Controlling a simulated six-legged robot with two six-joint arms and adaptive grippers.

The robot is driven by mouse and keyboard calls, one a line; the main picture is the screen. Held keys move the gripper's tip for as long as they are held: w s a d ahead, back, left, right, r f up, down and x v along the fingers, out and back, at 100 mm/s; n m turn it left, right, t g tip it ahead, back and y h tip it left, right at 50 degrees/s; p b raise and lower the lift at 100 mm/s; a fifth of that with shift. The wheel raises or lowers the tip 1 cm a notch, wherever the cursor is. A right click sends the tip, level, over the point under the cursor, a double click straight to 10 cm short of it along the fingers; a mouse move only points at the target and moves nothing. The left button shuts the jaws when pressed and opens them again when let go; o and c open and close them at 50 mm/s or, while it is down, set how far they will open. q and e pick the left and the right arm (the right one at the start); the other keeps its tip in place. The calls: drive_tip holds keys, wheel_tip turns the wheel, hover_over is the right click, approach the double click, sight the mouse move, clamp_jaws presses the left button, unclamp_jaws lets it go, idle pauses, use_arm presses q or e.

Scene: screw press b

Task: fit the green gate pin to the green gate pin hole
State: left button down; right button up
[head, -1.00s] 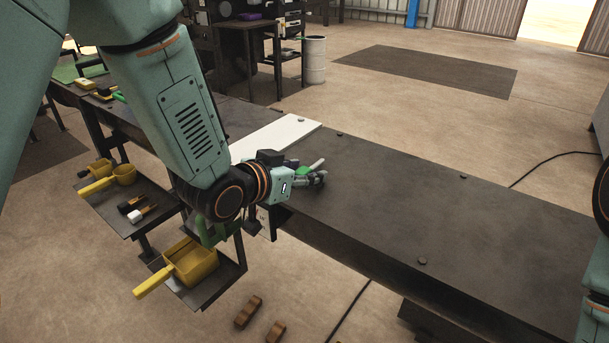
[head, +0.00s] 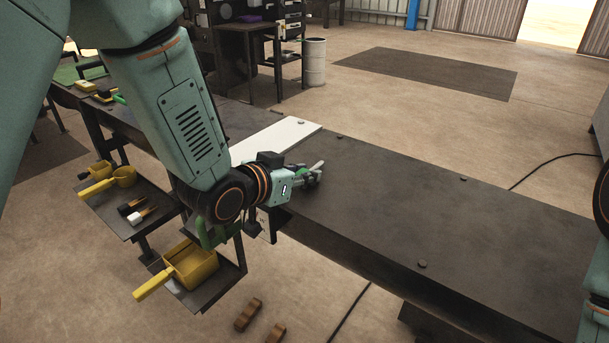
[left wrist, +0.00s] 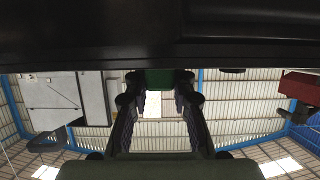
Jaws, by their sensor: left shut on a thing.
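My left gripper (head: 313,176) is just above the dark bench top, near its front edge. It is shut on a small green thing, the green gate pin (head: 302,171), mostly hidden by the fingers. A pale rod sticks out beyond the fingers to the upper right. In the left wrist view, the green pin (left wrist: 159,78) sits between the two fingertips, under a broad dark surface that fills the top of the picture. I cannot make out the green gate pin hole in either view. My right gripper is out of view.
Lower shelves at left hold yellow pans (head: 192,264) and small tools (head: 138,213). A green part (head: 206,238) shows below my wrist.

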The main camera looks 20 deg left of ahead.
use_arm(q)
wheel_tip(320, 180, up, 9)
drive_tip(key=p, duration=0.3)
drive_tip(key=shift+r, duration=0.55)
idle(0.5)
drive_tip(key=c, duration=1.8)
unclamp_jaws()
clamp_jaws()
